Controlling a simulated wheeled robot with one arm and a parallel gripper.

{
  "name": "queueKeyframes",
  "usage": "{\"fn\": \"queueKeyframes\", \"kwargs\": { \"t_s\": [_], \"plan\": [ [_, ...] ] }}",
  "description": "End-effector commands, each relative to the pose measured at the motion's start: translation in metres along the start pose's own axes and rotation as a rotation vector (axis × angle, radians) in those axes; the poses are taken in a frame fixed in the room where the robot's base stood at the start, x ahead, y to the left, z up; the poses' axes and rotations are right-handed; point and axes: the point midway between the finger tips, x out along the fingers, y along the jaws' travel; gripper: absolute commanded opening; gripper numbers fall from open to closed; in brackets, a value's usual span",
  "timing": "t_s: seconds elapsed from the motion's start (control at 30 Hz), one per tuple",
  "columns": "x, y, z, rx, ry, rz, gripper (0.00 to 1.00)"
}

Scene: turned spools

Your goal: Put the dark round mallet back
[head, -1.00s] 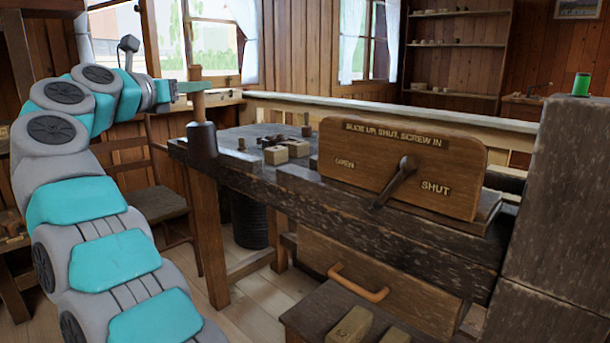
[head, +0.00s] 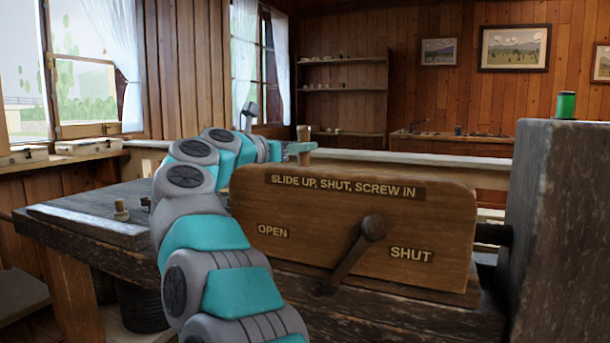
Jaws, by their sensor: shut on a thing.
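My gripper (head: 298,147) is shut on the wooden handle of the mallet (head: 303,132). The tan top of the handle stands upright above the fingers. The mallet's dark round head is hidden behind the upright wooden board (head: 300,205). My arm reaches over the workbench (head: 85,222) to the left of and behind that board. I cannot see a place for the mallet in this view.
The board reads "SLIDE UP, SHUT, SCREW IN", with OPEN and SHUT marks and a lever (head: 350,255) slanting down-left. A thick dark wooden block (head: 560,230) with a green spool (head: 566,105) stands at right. A small wooden peg (head: 121,210) is on the bench.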

Motion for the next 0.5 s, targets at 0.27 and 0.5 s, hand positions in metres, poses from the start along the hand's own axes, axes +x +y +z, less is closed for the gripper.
{"fn": "queueKeyframes", "kwargs": {
  "t_s": [0.27,0.5],
  "plan": [
    [0.0,-0.001,-0.021,-0.001,0.001,0.0,0.0],
    [0.0,-0.001,-0.038,0.0,-0.001,-0.001,0.0]
  ]
}}
